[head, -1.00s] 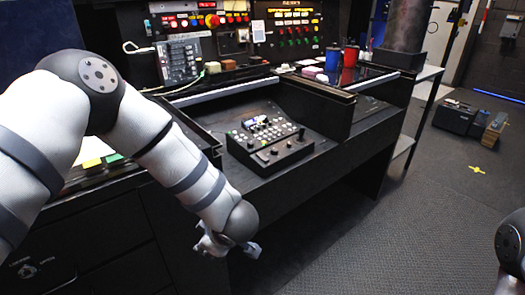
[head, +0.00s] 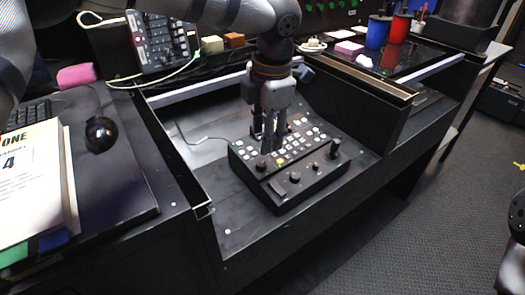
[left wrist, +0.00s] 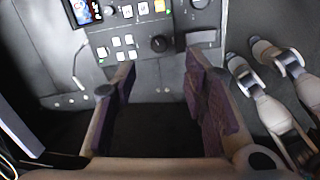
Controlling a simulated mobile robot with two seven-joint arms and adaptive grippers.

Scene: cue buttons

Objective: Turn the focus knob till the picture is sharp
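A dark control panel (head: 300,192) with pale buttons and several black knobs stands on the desk. Its front knobs include one at the left (head: 262,164) and one in the middle (head: 295,178). I cannot tell which is the focus knob. My left gripper (head: 268,143) hangs over the panel, fingers down. The left wrist view shows its fingers (left wrist: 159,64) apart and nothing between them. Beyond the tips is a black knob (left wrist: 158,43), apart from both fingers. A small lit screen (left wrist: 86,12) shows at upper left; its sharpness cannot be told.
A black mouse (head: 101,133) and a book (head: 32,185) lie on the left desk section. A raised black divider (head: 365,120) stands right of the panel. Blue (head: 377,32) and red (head: 400,28) cups stand behind.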

